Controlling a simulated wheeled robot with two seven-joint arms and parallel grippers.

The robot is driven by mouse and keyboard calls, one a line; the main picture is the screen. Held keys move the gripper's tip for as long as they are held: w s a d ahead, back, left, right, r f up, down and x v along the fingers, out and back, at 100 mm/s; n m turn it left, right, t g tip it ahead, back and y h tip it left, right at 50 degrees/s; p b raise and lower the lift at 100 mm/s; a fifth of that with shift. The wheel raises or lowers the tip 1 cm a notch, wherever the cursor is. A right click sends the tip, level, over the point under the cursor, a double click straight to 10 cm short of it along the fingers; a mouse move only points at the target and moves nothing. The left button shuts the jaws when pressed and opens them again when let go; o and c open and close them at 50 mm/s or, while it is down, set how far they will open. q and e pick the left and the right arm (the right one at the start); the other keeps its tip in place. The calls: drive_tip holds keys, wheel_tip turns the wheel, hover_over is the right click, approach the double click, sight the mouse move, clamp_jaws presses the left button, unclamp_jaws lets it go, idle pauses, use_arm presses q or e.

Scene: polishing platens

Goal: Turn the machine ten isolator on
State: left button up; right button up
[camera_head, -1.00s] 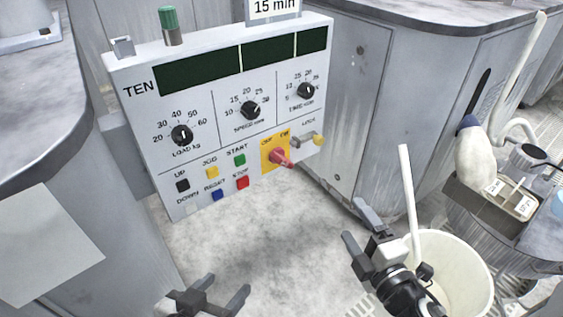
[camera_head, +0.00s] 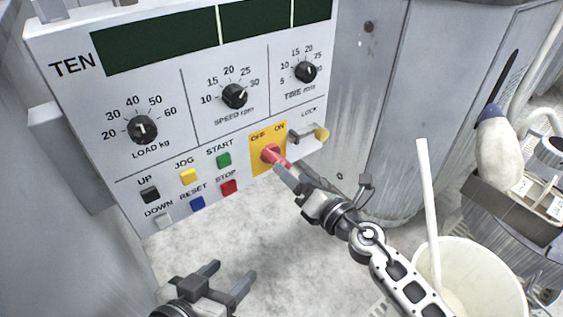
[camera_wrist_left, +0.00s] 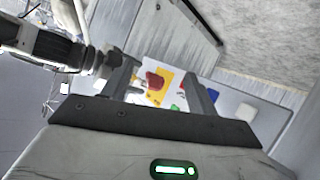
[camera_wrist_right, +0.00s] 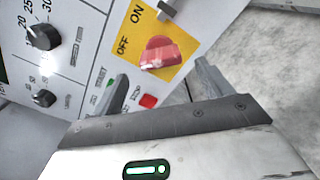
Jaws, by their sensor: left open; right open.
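The machine ten panel (camera_head: 100,175) faces me, marked TEN. Its isolator is a red rotary handle (camera_head: 271,153) on a yellow plate (camera_head: 257,163) marked OFF and ON. My right gripper (camera_head: 283,172) is open just in front of the handle, partly covering it in the head view. In the right wrist view the red handle (camera_wrist_right: 160,54) lies just beyond and between the open fingers (camera_wrist_right: 160,85), and I see no contact. My left gripper (camera_head: 230,279) is open and empty, low in front of the panel. The left wrist view also shows the red handle (camera_wrist_left: 155,80) further off.
A yellow-ended lock lever (camera_head: 321,134) sits right of the isolator. Push buttons, including the red STOP (camera_head: 228,187) and green START (camera_head: 223,159), are to its left. A white bucket (camera_head: 480,275) stands at the lower right. Grey cabinets flank the panel.

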sight(282, 163)
drive_tip(key=b+x, duration=0.1)
drive_tip(key=x, duration=0.4)
drive_tip(key=shift+w+a, duration=0.2)
drive_tip(key=shift+w, duration=0.1)
drive_tip(key=c, duration=1)
